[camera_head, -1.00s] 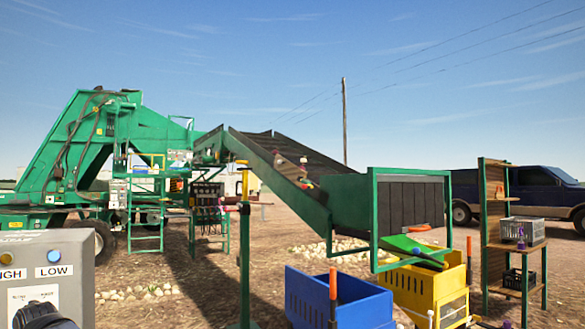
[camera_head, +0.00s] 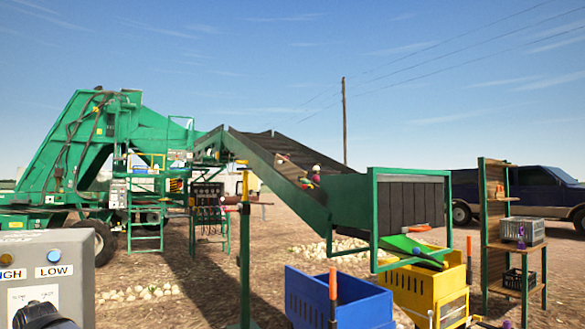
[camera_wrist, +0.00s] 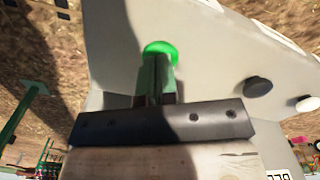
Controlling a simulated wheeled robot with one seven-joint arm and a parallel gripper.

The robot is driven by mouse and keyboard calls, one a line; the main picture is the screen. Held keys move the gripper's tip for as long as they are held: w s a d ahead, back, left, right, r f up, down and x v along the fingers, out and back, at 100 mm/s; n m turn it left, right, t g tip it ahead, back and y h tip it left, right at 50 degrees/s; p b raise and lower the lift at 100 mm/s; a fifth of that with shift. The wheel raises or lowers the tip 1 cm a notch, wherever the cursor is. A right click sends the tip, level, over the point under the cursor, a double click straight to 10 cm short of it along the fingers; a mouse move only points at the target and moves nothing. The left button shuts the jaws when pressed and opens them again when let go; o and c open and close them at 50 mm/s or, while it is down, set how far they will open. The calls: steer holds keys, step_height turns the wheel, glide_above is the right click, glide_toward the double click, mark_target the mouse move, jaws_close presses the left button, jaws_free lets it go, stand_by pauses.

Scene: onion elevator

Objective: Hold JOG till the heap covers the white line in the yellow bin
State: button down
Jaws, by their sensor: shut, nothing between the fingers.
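The yellow bin (camera_head: 406,292) stands under the low end of the green conveyor (camera_head: 290,170), below a green chute (camera_head: 410,247). Its inside, any heap and the white line are hidden from this angle. A few small red and pale items (camera_head: 312,180) lie on the sloping belt. The grey control box (camera_head: 60,262) carries HIGH and LOW labels at the lower left. In the wrist view my gripper (camera_wrist: 157,66) is shut and empty, its tips at a round green button (camera_wrist: 160,47). The picture does not show how far the button is pressed. No JOG label is readable.
A blue bin (camera_head: 350,296) stands left of the yellow one. A wooden shelf (camera_head: 496,230) with crates is at the right, before a dark blue pickup (camera_head: 535,192).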

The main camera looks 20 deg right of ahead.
steer(key=shift+r, duration=3.5)
